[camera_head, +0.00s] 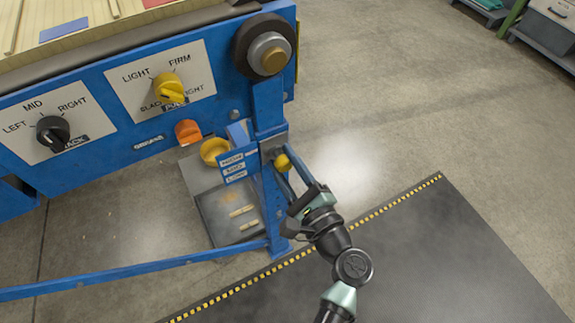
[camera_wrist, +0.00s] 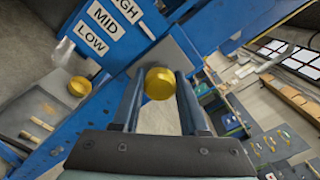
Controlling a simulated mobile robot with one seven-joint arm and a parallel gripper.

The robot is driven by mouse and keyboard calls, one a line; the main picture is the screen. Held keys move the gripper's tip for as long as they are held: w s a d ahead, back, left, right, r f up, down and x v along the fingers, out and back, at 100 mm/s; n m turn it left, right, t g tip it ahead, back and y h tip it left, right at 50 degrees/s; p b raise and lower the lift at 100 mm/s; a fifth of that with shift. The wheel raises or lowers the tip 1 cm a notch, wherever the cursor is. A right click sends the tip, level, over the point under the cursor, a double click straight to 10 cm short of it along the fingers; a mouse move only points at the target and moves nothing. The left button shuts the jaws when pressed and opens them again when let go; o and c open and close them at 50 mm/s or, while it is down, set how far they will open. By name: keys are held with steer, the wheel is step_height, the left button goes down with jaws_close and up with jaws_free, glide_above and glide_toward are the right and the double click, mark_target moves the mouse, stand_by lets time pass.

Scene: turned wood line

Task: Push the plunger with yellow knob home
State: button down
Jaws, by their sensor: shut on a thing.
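The plunger's yellow knob (camera_head: 283,162) sticks out of a grey plate on the blue upright post (camera_head: 268,120), at the right end of the blue machine. In the wrist view the round knob (camera_wrist: 159,84) sits between the two fingers of my gripper (camera_wrist: 158,92), near their tips. My gripper (camera_head: 287,170) is shut on the knob, one finger on each side. The plunger's shaft is hidden behind the knob, so how far it sticks out cannot be told.
Labels HIGH, MID, LOW (camera_wrist: 103,19) are beside the plate. Another yellow round part (camera_head: 214,151) and an orange knob (camera_head: 188,131) are left of the post. A blue rail (camera_head: 150,268) runs low in front. Open floor (camera_head: 400,110) lies to the right.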

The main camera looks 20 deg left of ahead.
steer(key=shift+c, duration=2.1)
jaws_free()
steer(key=shift+w+a, duration=0.15)
steer(key=shift+a, duration=0.05)
steer(key=shift+d, duration=0.1)
steer(key=p+v, duration=0.1)
steer(key=v, duration=1.2)
